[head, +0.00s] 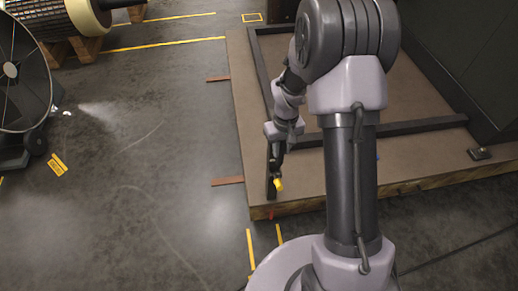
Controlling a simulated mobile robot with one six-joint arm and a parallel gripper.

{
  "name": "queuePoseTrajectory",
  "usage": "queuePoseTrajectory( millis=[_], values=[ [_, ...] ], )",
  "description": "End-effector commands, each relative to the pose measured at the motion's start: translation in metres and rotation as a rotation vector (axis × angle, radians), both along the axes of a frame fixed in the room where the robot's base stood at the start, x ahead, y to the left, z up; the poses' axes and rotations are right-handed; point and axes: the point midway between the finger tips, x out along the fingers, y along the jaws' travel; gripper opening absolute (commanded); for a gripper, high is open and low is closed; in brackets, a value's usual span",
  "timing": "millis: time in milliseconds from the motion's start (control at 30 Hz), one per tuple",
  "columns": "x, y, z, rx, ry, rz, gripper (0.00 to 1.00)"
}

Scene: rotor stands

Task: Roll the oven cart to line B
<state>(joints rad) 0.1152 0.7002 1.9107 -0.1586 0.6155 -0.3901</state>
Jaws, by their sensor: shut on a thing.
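My gripper (277,170) is at the left edge of a low brown platform (420,160), pointing down. It is shut on a small yellow piece (279,184) beside a dark upright bar (271,186); whether the two are joined I cannot tell. Nothing in the head view is clearly an oven cart. Short yellow floor lines (251,248) lie in front of the platform, and no letter B can be read. My arm hides part of the platform.
A large dark fan (22,85) stands at the left edge. Behind it a dark roll (50,20) rests on wooden supports. Brown strips (227,181) lie left of the platform. A dark cabinet (475,60) stands at the right.

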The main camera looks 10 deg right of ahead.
Motion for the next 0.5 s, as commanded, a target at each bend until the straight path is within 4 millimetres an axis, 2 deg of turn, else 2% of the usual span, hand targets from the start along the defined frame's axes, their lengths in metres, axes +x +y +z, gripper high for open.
queuePoseTrajectory(
  millis=[200, 500],
  values=[
    [-0.004, -0.028, -0.001, 0.003, 0.005, 0.000, 0.00],
    [-0.005, -0.045, -0.001, 0.003, 0.003, 0.001, 0.00]
  ],
)
